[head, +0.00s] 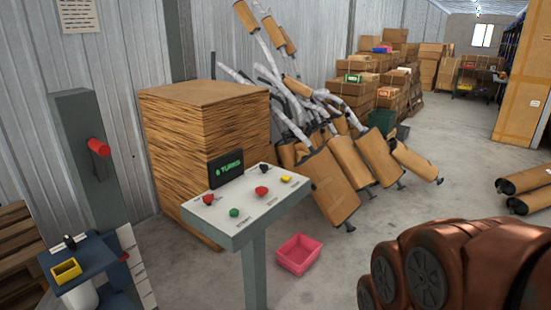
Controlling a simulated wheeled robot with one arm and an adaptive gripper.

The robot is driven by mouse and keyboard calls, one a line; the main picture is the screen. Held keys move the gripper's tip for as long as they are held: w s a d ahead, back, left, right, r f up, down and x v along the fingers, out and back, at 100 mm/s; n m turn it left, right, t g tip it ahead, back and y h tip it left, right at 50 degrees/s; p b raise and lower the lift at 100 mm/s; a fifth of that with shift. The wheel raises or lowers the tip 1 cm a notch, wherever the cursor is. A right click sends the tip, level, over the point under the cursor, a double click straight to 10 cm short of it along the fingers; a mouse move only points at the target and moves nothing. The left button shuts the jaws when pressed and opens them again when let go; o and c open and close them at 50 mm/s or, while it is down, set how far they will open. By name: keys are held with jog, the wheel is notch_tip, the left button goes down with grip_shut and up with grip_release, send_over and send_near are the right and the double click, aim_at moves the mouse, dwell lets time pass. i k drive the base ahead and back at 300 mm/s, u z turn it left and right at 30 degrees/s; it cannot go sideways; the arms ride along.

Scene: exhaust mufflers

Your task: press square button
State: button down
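A pale control panel (240,228) stands on a grey post in the middle of the head view. Its sloped top carries a red button (208,199) at left, a green button (234,212), another red button (261,191) in the middle, a yellow button (287,179) at right and a dark button (265,168) at the back. The buttons are too small to tell which one is square. A black display (226,168) with green text stands at the panel's back left edge. My gripper is not in view.
A large wooden-sided box (205,125) stands behind the panel. A pink bin (297,254) lies on the floor to its right. Mufflers (330,187) with pipes lean behind. A grey post with a red lever (99,147) stands at left. Grey floor is open at right.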

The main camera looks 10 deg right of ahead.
aim_at(285, 178)
jog(key=u, duration=0.45)
jog(key=i, duration=1.4)
jog(key=u, duration=0.5)
